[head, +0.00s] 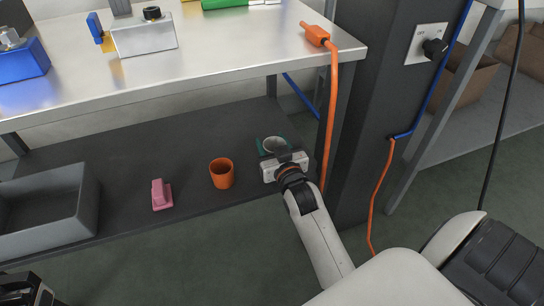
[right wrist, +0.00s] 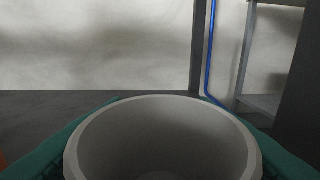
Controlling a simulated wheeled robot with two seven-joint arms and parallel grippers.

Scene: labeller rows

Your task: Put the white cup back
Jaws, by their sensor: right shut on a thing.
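The white cup (head: 274,146) is on or just above the dark lower shelf, at its right end, with its opening up. Its round rim (right wrist: 160,105) fills the lower middle of the right wrist view. My right gripper (head: 281,155) is shut on the cup from the near side; its fingertips are mostly hidden. A black part of my left gripper (head: 25,290) shows at the bottom left corner.
An orange cup (head: 222,174) and a pink object (head: 161,195) stand left of the white cup on the shelf (head: 120,150). A grey bin (head: 45,212) is at the far left. The steel tabletop (head: 220,50) overhangs; an orange cable (head: 332,120) hangs at right.

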